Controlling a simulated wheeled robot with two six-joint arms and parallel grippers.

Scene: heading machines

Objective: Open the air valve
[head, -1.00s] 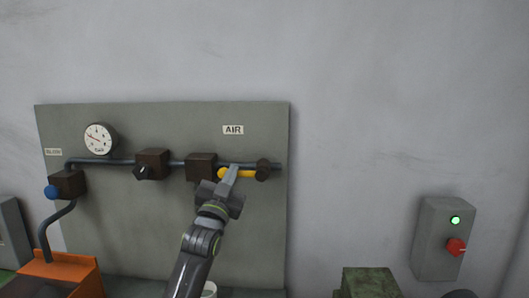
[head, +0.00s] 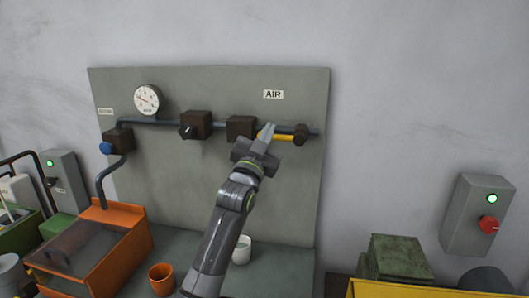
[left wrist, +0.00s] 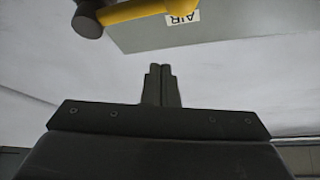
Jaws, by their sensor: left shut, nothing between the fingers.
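The yellow air valve lever (head: 285,138) lies roughly level along the pipe below the AIR label (head: 273,94), on the right of the grey wall panel (head: 190,210). A dark round hub (head: 301,134) is at its right end. My left gripper (head: 268,131) overlaps the lever's left part in the head view. In the left wrist view its fingers (left wrist: 160,74) are shut together with nothing between them. The lever (left wrist: 135,10) and its hub (left wrist: 88,20) show beyond the fingertips, apart from them in that picture. My right gripper is in neither view.
A dark block (head: 242,127) is just left of the lever. A gauge (head: 146,99), black knob (head: 187,132) and blue knob (head: 106,148) are further left. A white cup (head: 242,250) and orange cup (head: 162,279) stand below. A switch box (head: 477,218) is at right.

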